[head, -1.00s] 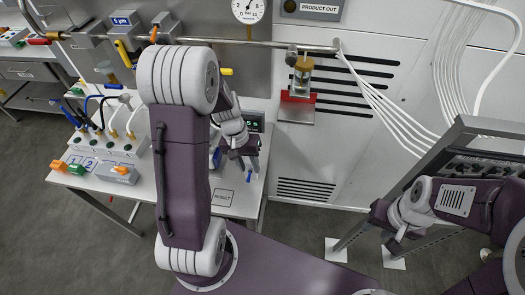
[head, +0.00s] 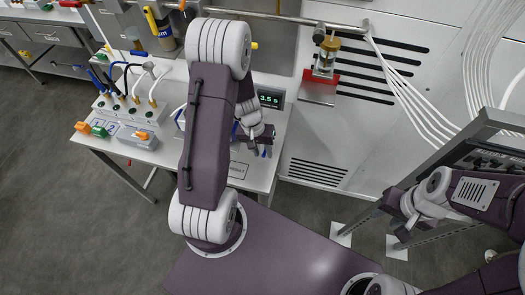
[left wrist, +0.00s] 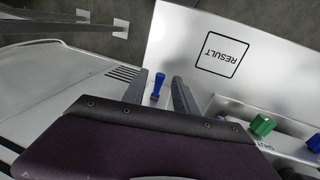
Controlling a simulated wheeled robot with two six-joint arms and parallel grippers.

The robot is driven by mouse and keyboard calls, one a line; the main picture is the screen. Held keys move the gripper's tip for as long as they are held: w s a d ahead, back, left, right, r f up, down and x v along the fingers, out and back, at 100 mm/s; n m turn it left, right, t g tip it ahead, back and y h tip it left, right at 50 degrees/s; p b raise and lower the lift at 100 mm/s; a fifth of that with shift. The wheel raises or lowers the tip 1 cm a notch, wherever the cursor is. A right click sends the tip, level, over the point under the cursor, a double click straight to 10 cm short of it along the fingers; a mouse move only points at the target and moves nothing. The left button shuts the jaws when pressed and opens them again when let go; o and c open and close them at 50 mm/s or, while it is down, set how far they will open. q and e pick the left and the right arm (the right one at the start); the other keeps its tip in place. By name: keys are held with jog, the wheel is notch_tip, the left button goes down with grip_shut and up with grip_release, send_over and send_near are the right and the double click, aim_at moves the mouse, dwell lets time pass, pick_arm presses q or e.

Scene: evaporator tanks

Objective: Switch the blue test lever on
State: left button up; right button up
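A small blue lever (left wrist: 157,86) stands up near the edge of the white bench, between the two fingertips of my left gripper (left wrist: 158,80) in the left wrist view. The fingers are apart, and a gap shows on each side of the lever. In the head view, the blue lever (head: 264,153) shows just below my left gripper (head: 257,140), at the bench's right end. I cannot tell which way it is switched. My right gripper (head: 399,238) hangs at the right, away from the bench; its fingers are too unclear to read.
A box with a green display (head: 270,98) stands behind my left gripper. A printed RESULT square (left wrist: 222,58) and a green knob (left wrist: 263,125) are near the lever. A white panelled wall (head: 318,150) is to the right.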

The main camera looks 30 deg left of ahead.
pick_arm(q)
jog(key=shift+w, duration=0.15)
grip_shut()
jog(key=shift+r+p, duration=0.15)
jog(key=shift+p, duration=0.15)
jog(key=g+p, duration=0.1)
jog(key=p, duration=0.3)
jog(key=r+g+p, duration=0.1)
jog(key=p, duration=0.2)
jog(key=shift+w+a+r+h+p, duration=0.1)
jog(key=shift+w+h+p, duration=0.2)
jog(key=shift+w+p, duration=0.1)
jog(key=shift+w+f+g, duration=0.2)
jog(key=shift+f+g, duration=0.05)
jog(key=shift+g, duration=0.25)
jog(key=shift+a+f+g+b, duration=0.1)
jog(key=shift+g+b, duration=0.2)
jog(key=shift+g, duration=0.3)
grip_release()
